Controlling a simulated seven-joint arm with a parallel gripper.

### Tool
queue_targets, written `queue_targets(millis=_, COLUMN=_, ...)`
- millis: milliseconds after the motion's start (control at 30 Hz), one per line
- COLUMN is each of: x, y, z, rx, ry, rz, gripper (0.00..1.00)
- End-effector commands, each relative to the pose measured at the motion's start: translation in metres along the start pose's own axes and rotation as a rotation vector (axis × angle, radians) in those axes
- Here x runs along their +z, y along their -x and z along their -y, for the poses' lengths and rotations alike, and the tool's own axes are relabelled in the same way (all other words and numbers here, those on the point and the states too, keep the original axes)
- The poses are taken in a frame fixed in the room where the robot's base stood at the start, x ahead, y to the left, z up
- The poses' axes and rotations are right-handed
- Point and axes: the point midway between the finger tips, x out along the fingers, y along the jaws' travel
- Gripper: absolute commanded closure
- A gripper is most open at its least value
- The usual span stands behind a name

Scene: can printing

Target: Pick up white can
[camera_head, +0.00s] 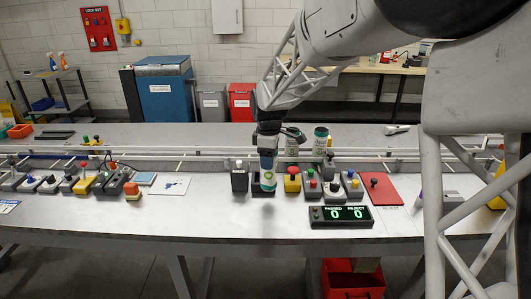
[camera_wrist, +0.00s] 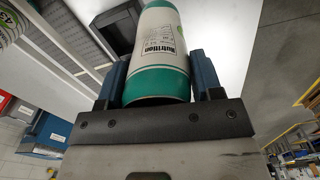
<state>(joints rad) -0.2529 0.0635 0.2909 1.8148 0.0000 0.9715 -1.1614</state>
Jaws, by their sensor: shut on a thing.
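A white can (camera_head: 268,181) with teal-green bands hangs upright below my gripper (camera_head: 267,160) near the middle of the table. In the wrist view the white can (camera_wrist: 160,40) shows a "Nutrition" label and a teal end. My gripper (camera_wrist: 161,82) has one blue finger on each side of it and is shut on it. The can is at a dark fixture (camera_head: 257,190); I cannot tell whether it touches it. Two more white-and-green cans, a left one (camera_head: 292,145) and a right one (camera_head: 320,142), stand farther back.
A black-and-white device (camera_head: 239,177) stands close left of the held can, and a yellow box with a red button (camera_head: 292,180) close right. A counter display (camera_head: 341,215) and a red plate (camera_head: 381,188) lie farther right. The front table strip is clear.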

Motion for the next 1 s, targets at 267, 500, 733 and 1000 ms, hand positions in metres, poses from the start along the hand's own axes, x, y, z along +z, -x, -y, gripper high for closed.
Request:
queue_targets(millis=267, x=0.016, y=0.004, z=0.039, rx=-0.001, ry=0.000, rz=0.000, gripper=0.65)
queue_targets(millis=500, x=0.026, y=0.006, z=0.062, rx=0.000, ry=0.000, rz=0.000, gripper=0.65)
queue_targets(millis=733, x=0.031, y=0.007, z=0.073, rx=-0.001, ry=0.000, rz=0.000, gripper=0.65)
queue_targets(millis=1000, x=0.033, y=0.007, z=0.076, rx=-0.001, ry=0.000, rz=0.000, gripper=0.65)
